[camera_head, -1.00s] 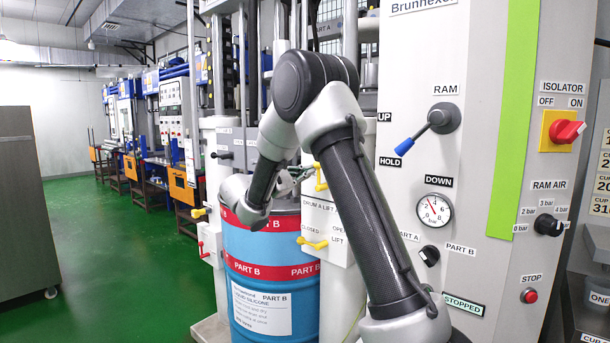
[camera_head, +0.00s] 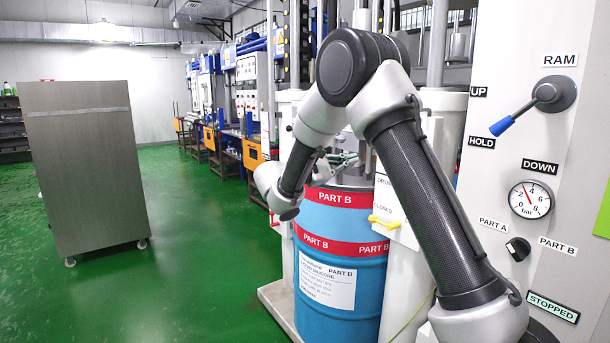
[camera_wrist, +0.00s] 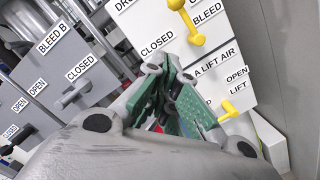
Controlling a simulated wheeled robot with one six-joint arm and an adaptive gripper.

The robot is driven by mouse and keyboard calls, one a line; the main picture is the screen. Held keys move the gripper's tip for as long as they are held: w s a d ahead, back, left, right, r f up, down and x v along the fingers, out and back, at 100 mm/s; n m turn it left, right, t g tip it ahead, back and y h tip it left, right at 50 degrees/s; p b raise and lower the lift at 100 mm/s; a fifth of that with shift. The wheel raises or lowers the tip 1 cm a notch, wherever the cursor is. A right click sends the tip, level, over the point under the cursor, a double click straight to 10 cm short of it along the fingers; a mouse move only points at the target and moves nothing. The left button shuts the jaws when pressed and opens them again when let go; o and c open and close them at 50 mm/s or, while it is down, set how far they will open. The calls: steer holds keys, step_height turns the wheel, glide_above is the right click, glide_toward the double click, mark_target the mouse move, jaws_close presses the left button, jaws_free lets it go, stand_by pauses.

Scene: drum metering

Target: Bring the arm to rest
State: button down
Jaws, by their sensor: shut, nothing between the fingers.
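My gripper (camera_head: 343,161) is shut and empty. In the head view it is small and partly hidden behind my bent arm, above the top of the blue and red PART B drum (camera_head: 345,250). In the wrist view the gripper's green-padded fingers (camera_wrist: 168,92) are close together, with nothing held between them. They point toward the white valve panel (camera_wrist: 215,75) with yellow handles. I cannot tell the exact gap between the fingers and the panel.
The press panel (camera_head: 530,130) with the blue-tipped RAM lever (camera_head: 518,120) and pressure gauge (camera_head: 530,200) stands right of my arm. A grey cabinet on wheels (camera_head: 85,170) stands at left. Green floor (camera_head: 190,230) is clear between cabinet and drum.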

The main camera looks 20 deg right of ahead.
steer(key=s+d+f+g+y, duration=0.2)
steer(key=s+f+g+y, duration=0.15)
steer(key=f, duration=0.45)
steer(key=s+d+f+m+g+y, duration=0.25)
steer(key=s+y, duration=0.25)
steer(key=s, duration=0.7)
steer(key=s+a+r+m+t+y, duration=0.1)
steer(key=s+r+m+t+y, duration=0.2)
steer(key=s, duration=0.8)
steer(key=s+a+r+m+t+y, duration=0.2)
steer(key=s+m+y, duration=0.3)
steer(key=s, duration=0.6)
steer(key=shift+s+a+r+t+y, duration=0.15)
steer(key=shift+s+r+t+y, duration=0.35)
steer(key=shift+y, duration=0.45)
steer(key=shift+w, duration=0.1)
